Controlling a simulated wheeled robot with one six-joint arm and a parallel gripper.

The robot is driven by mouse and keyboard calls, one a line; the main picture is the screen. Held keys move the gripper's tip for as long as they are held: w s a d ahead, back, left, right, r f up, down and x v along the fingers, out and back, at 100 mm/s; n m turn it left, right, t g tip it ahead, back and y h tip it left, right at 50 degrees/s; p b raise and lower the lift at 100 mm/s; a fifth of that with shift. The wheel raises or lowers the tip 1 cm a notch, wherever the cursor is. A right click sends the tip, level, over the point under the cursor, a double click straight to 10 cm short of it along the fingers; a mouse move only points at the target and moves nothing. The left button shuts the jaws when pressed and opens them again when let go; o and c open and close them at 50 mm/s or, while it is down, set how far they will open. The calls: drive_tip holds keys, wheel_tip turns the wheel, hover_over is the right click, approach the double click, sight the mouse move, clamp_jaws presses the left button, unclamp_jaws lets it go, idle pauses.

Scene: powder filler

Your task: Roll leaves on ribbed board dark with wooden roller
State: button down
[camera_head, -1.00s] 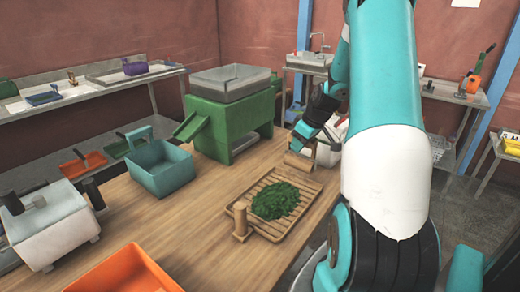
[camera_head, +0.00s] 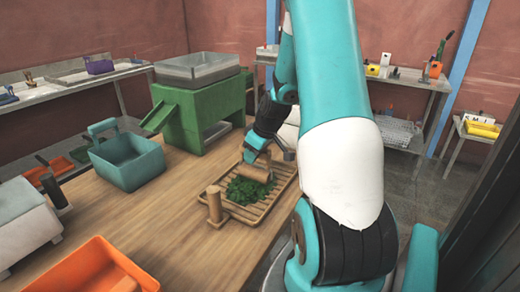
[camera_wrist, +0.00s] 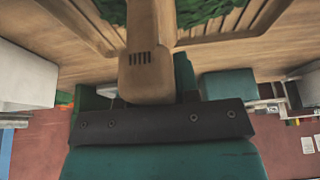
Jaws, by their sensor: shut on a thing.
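The ribbed wooden board (camera_head: 284,188) lies on the wooden table, with a heap of dark green leaves (camera_head: 246,190) on its slats. My gripper (camera_head: 262,146) is over the far part of the board, shut on the wooden roller (camera_head: 257,170). The roller is at the far right edge of the heap and covers part of it; whether it presses on the leaves is unclear. In the wrist view the roller's wood (camera_wrist: 148,70) fills the middle, with leaves (camera_wrist: 195,10) and slats behind it. The fingertips are partly hidden.
A teal bin (camera_head: 128,162), a green machine (camera_head: 196,118) and an orange tray (camera_head: 98,270) are around the table. The table in front of the board is bare.

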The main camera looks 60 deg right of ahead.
drive_tip(key=a, duration=1.1)
wheel_tip(320, 180, up, 6)
drive_tip(key=p, duration=0.4)
drive_tip(key=shift+s+a+r+p, duration=0.2)
drive_tip(key=shift+s+r+p, duration=0.05)
drive_tip(key=shift+s+p, duration=0.15)
